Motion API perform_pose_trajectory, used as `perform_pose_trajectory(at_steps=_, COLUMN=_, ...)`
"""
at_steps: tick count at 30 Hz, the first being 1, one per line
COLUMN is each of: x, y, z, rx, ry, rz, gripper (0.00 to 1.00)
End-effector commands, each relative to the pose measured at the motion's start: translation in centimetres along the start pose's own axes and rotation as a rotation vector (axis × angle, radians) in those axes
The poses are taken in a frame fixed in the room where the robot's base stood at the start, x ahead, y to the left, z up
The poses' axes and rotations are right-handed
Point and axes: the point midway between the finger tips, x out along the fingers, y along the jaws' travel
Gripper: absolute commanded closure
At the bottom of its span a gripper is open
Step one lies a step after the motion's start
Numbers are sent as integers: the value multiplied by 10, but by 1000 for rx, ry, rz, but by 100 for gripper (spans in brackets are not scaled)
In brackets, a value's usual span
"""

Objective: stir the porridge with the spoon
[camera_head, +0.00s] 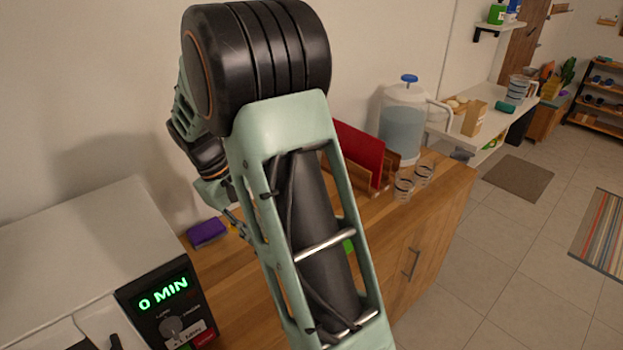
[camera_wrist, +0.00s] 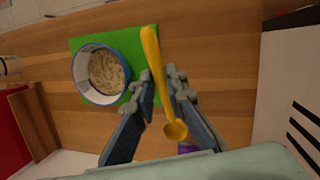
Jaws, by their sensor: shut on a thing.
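In the wrist view, a yellow spoon (camera_wrist: 153,52) is held between the fingertips of my gripper (camera_wrist: 161,88). Its handle points to the top of the picture and its scoop end (camera_wrist: 176,130) toward the bottom. A bowl with a blue-and-white rim (camera_wrist: 78,75) stands to the left of my gripper on a green mat (camera_wrist: 82,42). Pale porridge (camera_wrist: 106,72) lies in it. The spoon is outside the bowl. In the head view my arm hides the bowl and the spoon; only a bit of the green mat (camera_head: 348,246) shows.
A microwave (camera_head: 90,260) reading "0 MIN" stands left on the wooden counter (camera_head: 235,290). A purple sponge (camera_head: 207,232) lies beside it. A rack with a red board (camera_head: 358,152), a water dispenser (camera_head: 403,125) and two glasses (camera_head: 404,187) stand to the right.

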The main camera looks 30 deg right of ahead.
Motion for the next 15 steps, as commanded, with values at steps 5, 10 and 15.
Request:
perform_pose_trajectory(at_steps=5, x=9, y=66, z=23, rx=-371, ry=-239, rz=138, gripper=100)
perform_pose_trajectory(at_steps=10, x=11, y=117, z=37, rx=-658, ry=-426, rz=337, gripper=100)
perform_pose_trajectory(at_steps=15, x=8, y=153, z=43, rx=-827, ry=-544, rz=514, gripper=100)
